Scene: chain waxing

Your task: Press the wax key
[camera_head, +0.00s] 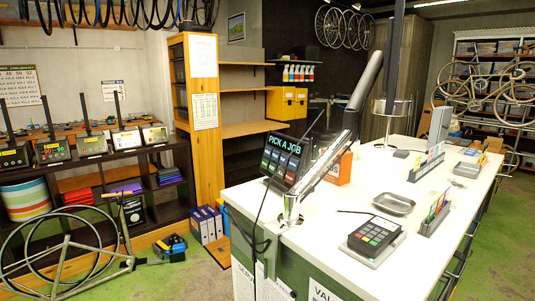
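A dark tilted panel headed "PICK A JOB" (284,158) stands at the near left end of the white workbench. It bears rows of small coloured keys, whose labels are too small to read, so I cannot tell which one is the wax key.
The white bench (330,235) carries a keypad terminal (374,236), a metal tray (394,203) and card holders. A low shelf (90,165) with several boxed gauges stands left. A bicycle frame (70,255) leans before it. Green floor (180,280) is open between shelf and bench.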

